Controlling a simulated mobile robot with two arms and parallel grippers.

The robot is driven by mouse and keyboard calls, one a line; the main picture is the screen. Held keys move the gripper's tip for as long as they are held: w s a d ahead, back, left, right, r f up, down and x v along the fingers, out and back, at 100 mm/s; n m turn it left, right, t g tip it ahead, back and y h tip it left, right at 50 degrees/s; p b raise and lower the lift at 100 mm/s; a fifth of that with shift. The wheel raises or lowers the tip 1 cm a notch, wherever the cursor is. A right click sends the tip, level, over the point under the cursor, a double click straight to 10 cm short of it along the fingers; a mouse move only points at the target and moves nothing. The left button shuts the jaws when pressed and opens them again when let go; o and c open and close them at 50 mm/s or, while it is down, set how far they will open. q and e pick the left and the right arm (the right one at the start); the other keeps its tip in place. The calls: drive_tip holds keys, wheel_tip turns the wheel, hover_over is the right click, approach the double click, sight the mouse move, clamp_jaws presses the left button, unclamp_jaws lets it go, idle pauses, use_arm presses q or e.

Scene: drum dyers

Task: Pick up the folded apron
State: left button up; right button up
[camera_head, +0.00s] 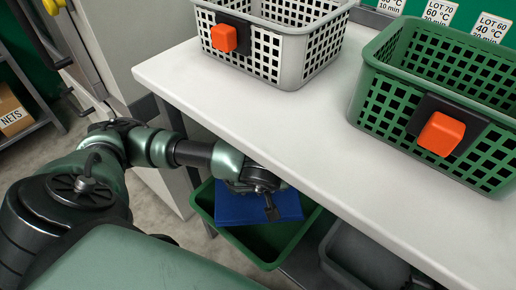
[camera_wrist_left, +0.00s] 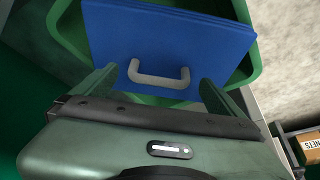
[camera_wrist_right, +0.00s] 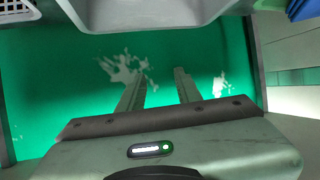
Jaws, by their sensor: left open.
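The folded apron (camera_head: 238,209) is a flat blue bundle in a green bin (camera_head: 268,261) on the level below the white worktop. In the left wrist view the apron (camera_wrist_left: 168,35) carries a grey loop handle (camera_wrist_left: 160,82). My left gripper (camera_head: 268,205) reaches down over the bin. In its wrist view the left gripper (camera_wrist_left: 158,80) is open, with one finger on each side of the handle; whether they touch the apron cannot be told. My right gripper (camera_wrist_right: 159,75) shows only in its wrist view, fingers apart and empty, facing a green surface with pale splashes.
The white worktop (camera_head: 290,120) overhangs the bin. On it stand a light grey basket (camera_head: 318,50) and a green basket (camera_head: 385,112), each with an orange block on its front. A grey bin (camera_head: 350,262) sits beside the green bin. The worktop between the baskets is clear.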

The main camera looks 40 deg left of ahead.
use_arm(q)
drive_tip(key=x, duration=0.3)
drive_tip(key=shift+w+a+r+b, duration=0.1)
drive_tip(key=shift+w+a+b, duration=0.1)
drive_tip(key=shift+b, duration=0.2)
drive_tip(key=c, duration=1.9)
use_arm(e)
drive_tip(key=r, duration=0.1)
drive_tip(key=w+r+t, duration=0.1)
drive_tip(key=a+r+t, duration=0.1)
drive_tip(key=shift+w+r+y, duration=0.3)
drive_tip(key=shift+w, duration=0.1)
use_arm(q)
drive_tip(key=shift+c, duration=0.2)
